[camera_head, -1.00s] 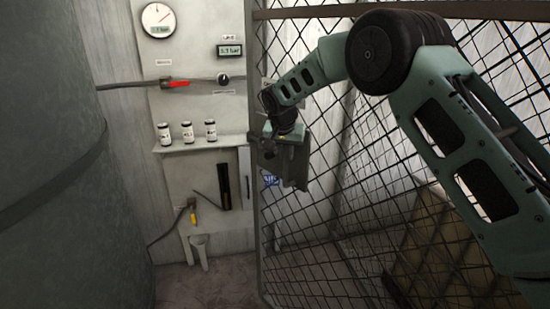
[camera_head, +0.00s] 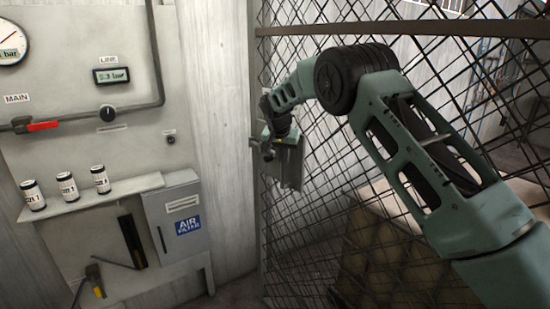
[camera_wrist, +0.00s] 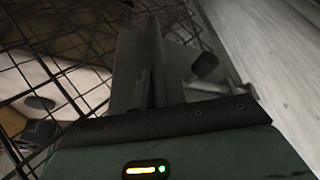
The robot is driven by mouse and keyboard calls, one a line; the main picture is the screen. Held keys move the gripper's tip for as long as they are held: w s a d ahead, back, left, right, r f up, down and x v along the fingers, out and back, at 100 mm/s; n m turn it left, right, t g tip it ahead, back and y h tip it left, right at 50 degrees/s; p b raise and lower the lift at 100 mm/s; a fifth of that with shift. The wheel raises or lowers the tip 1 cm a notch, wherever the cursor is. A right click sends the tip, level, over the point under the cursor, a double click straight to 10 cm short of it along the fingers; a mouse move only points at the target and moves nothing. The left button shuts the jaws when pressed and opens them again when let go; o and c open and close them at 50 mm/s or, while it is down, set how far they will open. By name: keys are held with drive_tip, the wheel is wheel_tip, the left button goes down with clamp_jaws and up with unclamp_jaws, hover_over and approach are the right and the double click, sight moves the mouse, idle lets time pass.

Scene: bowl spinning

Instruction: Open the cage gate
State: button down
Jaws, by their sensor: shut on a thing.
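The cage gate (camera_head: 300,235) is a dark wire-mesh panel with an upright metal edge, at the centre and right of the head view. A grey plate (camera_head: 291,165) sits on it near that edge. My gripper (camera_head: 267,148) is at the plate, shut on what appears to be the gate handle, though the handle is mostly hidden by my gripper and wrist. In the wrist view, the dark fingers (camera_wrist: 152,80) are in front of the grey plate (camera_wrist: 185,70), with gate mesh (camera_wrist: 60,50) on the left.
Left of the gate is a wall panel with a gauge (camera_head: 12,42), a red-handled valve (camera_head: 42,126), a shelf (camera_head: 90,199) with canisters and an AIR FILTER box (camera_head: 172,220). Pale boxes or sacks (camera_head: 385,245) stand behind the mesh. A narrow strip of floor (camera_head: 235,295) shows.

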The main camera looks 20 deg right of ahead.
drive_tip(key=shift+w+d, duration=0.3)
drive_tip(key=shift+d, duration=0.4)
drive_tip(key=c, duration=1.4)
unclamp_jaws()
drive_tip(key=shift+r, duration=0.15)
drive_tip(key=b+v, duration=0.3)
drive_tip(key=v, duration=1.4)
drive_tip(key=shift+b, duration=0.4)
drive_tip(key=shift+s, duration=0.15)
